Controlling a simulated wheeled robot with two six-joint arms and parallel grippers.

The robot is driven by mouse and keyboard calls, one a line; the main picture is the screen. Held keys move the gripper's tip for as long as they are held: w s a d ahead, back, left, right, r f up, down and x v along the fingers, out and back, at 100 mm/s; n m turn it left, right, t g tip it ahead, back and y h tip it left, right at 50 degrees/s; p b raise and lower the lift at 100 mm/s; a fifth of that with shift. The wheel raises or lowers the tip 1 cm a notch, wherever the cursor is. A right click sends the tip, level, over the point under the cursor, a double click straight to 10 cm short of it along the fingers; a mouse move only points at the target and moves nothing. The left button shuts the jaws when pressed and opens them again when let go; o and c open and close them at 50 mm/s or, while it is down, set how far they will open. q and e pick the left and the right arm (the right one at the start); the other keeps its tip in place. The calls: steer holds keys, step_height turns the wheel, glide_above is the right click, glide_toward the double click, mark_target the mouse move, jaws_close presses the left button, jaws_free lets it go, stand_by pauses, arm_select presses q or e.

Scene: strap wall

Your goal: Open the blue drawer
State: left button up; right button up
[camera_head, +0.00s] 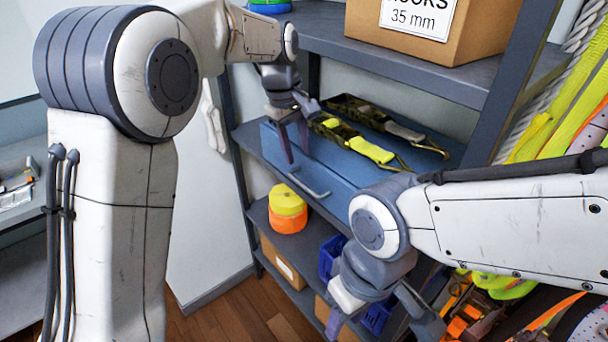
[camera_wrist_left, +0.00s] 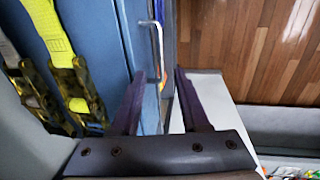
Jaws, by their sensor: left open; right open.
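The blue drawer (camera_head: 268,143) sits in the middle bay of the dark shelf unit, seemingly shut, with a light bar handle (camera_head: 310,190) on its front. In the left wrist view the drawer (camera_wrist_left: 105,30) lies left of centre, and its handle (camera_wrist_left: 158,45) shows between and just beyond the fingertips. My left gripper (camera_head: 297,156) is open and empty at the drawer's front, its fingers pointing down near the handle; it also shows in the left wrist view (camera_wrist_left: 160,72). I cannot tell whether it touches the handle. My right gripper (camera_head: 385,322) is open, low in front of the shelves.
Ratchet straps with yellow webbing (camera_head: 370,150) lie on top of the drawer. A cardboard box (camera_head: 470,38) stands on the shelf above. Yellow and orange rolls (camera_head: 288,208) and a blue bin (camera_head: 330,258) are below. Straps hang at the right. The wooden floor (camera_head: 220,318) is clear.

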mark_target(305, 185)
arm_select(q)
steer(key=f, duration=0.3)
steer(key=d+f+p, duration=0.1)
steer(key=f, duration=0.2)
steer(key=w+f+p, duration=0.1)
steer(key=f, duration=0.2)
steer(key=shift+d+f, duration=0.2)
steer(key=shift+f, duration=0.1)
jaws_close()
stand_by(1.0)
